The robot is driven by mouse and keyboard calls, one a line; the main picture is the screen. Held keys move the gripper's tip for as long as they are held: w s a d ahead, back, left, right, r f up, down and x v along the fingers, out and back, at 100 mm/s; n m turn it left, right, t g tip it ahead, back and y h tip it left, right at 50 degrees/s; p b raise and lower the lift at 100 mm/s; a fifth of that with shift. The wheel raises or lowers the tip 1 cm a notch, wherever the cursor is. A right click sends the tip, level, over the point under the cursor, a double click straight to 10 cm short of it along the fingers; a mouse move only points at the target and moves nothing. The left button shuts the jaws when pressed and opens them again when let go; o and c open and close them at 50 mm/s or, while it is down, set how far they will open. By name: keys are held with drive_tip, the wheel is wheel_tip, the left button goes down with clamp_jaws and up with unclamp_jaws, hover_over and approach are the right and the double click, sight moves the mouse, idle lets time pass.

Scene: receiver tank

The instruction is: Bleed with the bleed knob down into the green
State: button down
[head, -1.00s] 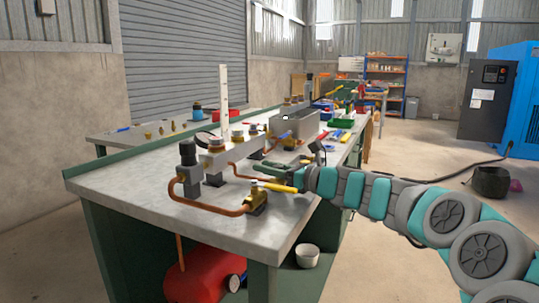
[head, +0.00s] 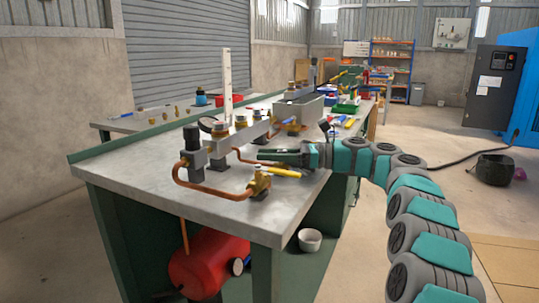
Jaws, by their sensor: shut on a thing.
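My gripper (head: 268,156) reaches in from the right over the near part of the bench, pointing left beside the grey manifold (head: 222,144). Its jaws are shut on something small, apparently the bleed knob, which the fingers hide. Just in front and below is a brass valve (head: 260,182) with a yellow lever (head: 284,172). A black-topped regulator (head: 191,140) stands at the manifold's near end. A red receiver tank (head: 205,268) lies under the bench. A small gauge (head: 238,266) sits at its right end; its needle and any green band are unreadable.
A copper pipe (head: 205,191) loops low across the bench top (head: 150,180). A tall white strip (head: 227,82) stands behind the manifold. A grey box (head: 300,107) and tools lie farther back. The floor at right is mostly open.

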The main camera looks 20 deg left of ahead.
drive_tip(key=shift+s+f+n+g+h, duration=0.1)
drive_tip(key=shift+n+g+h, duration=0.2)
drive_tip(key=shift+n+g, duration=0.25)
drive_tip(key=shift+s+g, duration=0.1)
drive_tip(key=shift+g, duration=0.25)
drive_tip(key=c, duration=0.5)
unclamp_jaws()
drive_tip(key=shift+c, duration=0.2)
drive_tip(key=shift+r, duration=0.2)
